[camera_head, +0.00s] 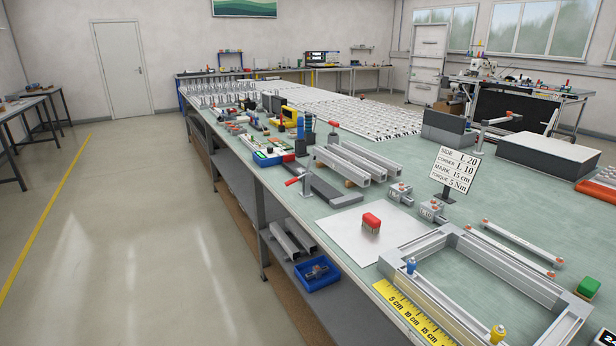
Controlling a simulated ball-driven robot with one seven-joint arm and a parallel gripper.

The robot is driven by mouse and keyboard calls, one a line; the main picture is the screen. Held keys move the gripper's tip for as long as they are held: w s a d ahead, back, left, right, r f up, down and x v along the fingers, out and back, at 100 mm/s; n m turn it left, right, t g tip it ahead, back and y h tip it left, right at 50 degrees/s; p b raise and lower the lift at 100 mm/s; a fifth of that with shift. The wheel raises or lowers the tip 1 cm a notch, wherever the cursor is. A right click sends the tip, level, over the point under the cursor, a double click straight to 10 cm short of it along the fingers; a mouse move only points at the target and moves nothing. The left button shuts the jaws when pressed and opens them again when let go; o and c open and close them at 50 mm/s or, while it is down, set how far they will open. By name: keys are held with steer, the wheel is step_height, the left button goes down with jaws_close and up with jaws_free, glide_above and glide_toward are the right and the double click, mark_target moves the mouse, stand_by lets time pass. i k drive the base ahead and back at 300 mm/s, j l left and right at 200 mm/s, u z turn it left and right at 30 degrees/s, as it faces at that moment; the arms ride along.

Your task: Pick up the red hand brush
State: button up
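My gripper is not in view.
Right of the brush stand small metal blocks (399,193) and a sign (454,167). An aluminium frame (470,262) lies nearer, beside a yellow ruler (411,308). Aluminium profiles (350,160) lie behind. Floor (130,240) left of the bench is clear.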

mark_target(371, 222)
steer(key=i+j, duration=0.15)
steer(key=j, duration=0.2)
steer(key=i+j+z, duration=0.1)
steer(key=j, duration=0.25)
steer(key=i+j, duration=0.25)
